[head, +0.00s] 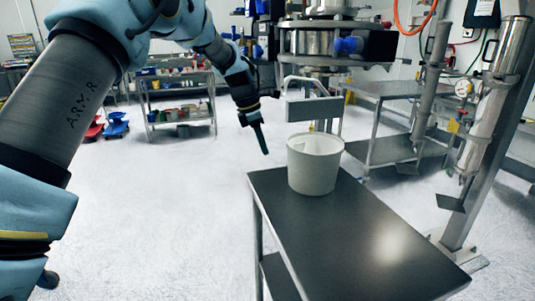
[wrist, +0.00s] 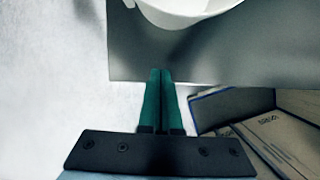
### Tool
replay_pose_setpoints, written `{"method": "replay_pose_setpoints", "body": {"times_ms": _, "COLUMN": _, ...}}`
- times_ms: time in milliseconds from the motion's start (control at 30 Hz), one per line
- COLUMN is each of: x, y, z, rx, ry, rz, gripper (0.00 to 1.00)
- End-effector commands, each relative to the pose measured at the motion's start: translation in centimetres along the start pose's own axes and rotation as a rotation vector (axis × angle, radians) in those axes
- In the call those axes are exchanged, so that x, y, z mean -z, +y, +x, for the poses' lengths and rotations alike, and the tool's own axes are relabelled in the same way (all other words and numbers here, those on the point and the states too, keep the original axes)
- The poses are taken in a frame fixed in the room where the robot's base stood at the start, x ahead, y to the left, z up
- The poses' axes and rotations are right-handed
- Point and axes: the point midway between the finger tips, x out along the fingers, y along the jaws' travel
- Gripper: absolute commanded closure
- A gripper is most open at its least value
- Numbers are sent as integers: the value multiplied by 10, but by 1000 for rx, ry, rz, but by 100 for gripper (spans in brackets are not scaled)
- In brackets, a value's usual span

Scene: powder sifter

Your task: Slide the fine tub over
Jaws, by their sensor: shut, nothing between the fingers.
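A white tub (head: 314,165) stands upright near the far left end of a dark-topped table (head: 370,240). Its lower rim also shows at the top of the wrist view (wrist: 185,14). My gripper (head: 265,152) is to the left of the tub, apart from it, just beyond the table's left edge. In the wrist view its two green fingers (wrist: 160,72) are shut together with nothing between them. They point toward the tub across the table edge. Whether this tub is the fine one cannot be told from any label.
A metal sifter machine (head: 315,40) stands behind the tub. A steel post (head: 490,130) rises at the right. A shelf cart with small containers (head: 178,105) is at the back left. Boxes (wrist: 275,135) lie below the table edge. The table's near part is clear.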

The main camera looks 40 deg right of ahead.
Motion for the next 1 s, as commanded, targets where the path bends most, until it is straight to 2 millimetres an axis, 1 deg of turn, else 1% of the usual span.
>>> {"method": "replay_pose_setpoints", "body": {"times_ms": 167, "x": 1, "y": -1, "z": 32, "rx": 5, "ry": 4, "rz": 2, "gripper": 100}}
{"method": "replay_pose_setpoints", "body": {"times_ms": 400, "x": 0, "y": -1, "z": 80, "rx": 4, "ry": 3, "rz": 3, "gripper": 100}}
{"method": "replay_pose_setpoints", "body": {"times_ms": 467, "x": -1, "y": -1, "z": 90, "rx": 3, "ry": 3, "rz": 5, "gripper": 100}}
{"method": "replay_pose_setpoints", "body": {"times_ms": 500, "x": -12, "y": -1, "z": 88, "rx": 1, "ry": 0, "rz": 7, "gripper": 100}}
{"method": "replay_pose_setpoints", "body": {"times_ms": 600, "x": -25, "y": -1, "z": 93, "rx": 1, "ry": 0, "rz": 6, "gripper": 100}}
{"method": "replay_pose_setpoints", "body": {"times_ms": 700, "x": -32, "y": -1, "z": 96, "rx": 1, "ry": 1, "rz": 5, "gripper": 100}}
{"method": "replay_pose_setpoints", "body": {"times_ms": 800, "x": -37, "y": -1, "z": 98, "rx": 0, "ry": 1, "rz": 5, "gripper": 100}}
{"method": "replay_pose_setpoints", "body": {"times_ms": 1000, "x": -38, "y": -1, "z": 100, "rx": 0, "ry": 1, "rz": 4, "gripper": 100}}
